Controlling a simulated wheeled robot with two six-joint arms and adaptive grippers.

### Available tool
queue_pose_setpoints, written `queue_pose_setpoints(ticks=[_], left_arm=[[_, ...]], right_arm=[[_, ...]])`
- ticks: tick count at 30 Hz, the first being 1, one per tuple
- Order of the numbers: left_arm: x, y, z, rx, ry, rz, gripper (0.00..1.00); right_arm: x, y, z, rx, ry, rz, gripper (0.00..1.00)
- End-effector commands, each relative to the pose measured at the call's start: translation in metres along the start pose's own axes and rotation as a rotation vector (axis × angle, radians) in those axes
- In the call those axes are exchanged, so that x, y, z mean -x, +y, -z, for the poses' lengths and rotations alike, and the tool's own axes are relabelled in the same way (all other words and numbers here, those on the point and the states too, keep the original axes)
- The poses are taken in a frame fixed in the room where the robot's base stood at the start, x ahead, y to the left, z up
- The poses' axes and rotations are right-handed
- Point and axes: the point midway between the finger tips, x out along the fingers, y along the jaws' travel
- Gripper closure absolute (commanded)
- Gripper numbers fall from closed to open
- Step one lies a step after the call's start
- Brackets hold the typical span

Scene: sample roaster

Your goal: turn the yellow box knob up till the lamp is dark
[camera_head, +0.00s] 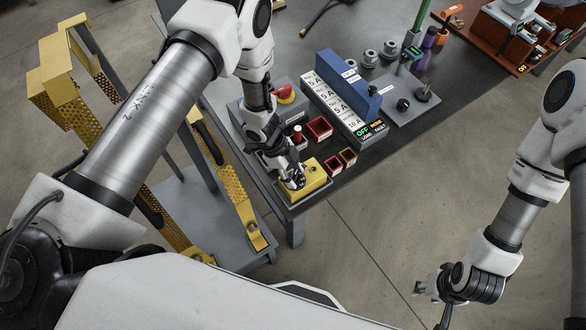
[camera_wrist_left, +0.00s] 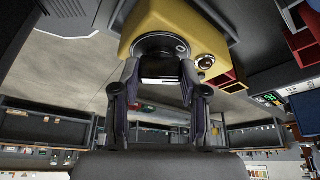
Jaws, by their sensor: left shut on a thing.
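The yellow box (camera_head: 316,174) sits at the near corner of the table, and it fills the top of the left wrist view (camera_wrist_left: 190,18). My left gripper (camera_head: 293,182) is over the box, shut on its dark round knob. In the left wrist view the knob (camera_wrist_left: 160,46) is between the fingertips of my left gripper (camera_wrist_left: 159,78), and its lower part is partly hidden. A small round lamp (camera_wrist_left: 206,62) with a dark rim and pale middle is beside the knob; I cannot tell whether it glows. My right gripper (camera_head: 432,298) is open and empty, away from the table.
Small red bins (camera_head: 320,128) and a grey box with a red button (camera_head: 286,94) are close to my left gripper. A blue-topped unit with a display (camera_head: 370,130) stands to the right. A yellow perforated frame (camera_head: 240,205) is at the left. Floor is clear around my right gripper.

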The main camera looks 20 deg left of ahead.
Motion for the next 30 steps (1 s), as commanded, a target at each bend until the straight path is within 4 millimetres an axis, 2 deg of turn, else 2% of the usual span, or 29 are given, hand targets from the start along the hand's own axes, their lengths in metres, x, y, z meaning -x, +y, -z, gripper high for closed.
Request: queue_pose_setpoints(ticks=[12, 27, 28, 29, 30], left_arm=[[-0.0004, -0.0014, 0.0003, -0.176, 0.002, -0.072, 0.92], [-0.0003, -0.0013, 0.0004, -0.194, 0.002, -0.080, 0.92], [-0.0003, -0.0013, 0.0004, -0.194, 0.002, -0.080, 0.46], [-0.0003, -0.0013, 0.0004, -0.194, 0.002, -0.080, 0.36], [-0.0002, -0.0013, 0.0004, -0.194, 0.002, -0.080, 0.31]], right_arm=[[0.0034, 0.0000, -0.0001, 0.000, 0.000, 0.000, 0.60], [0.0034, 0.0000, -0.0001, 0.000, 0.000, 0.000, 0.60], [0.0034, 0.0000, -0.0001, 0.000, 0.000, 0.000, 0.60], [0.0034, 0.0000, -0.0001, 0.000, 0.000, 0.000, 0.60], [0.0034, 0.0000, -0.0001, 0.000, 0.000, 0.000, 0.60]])
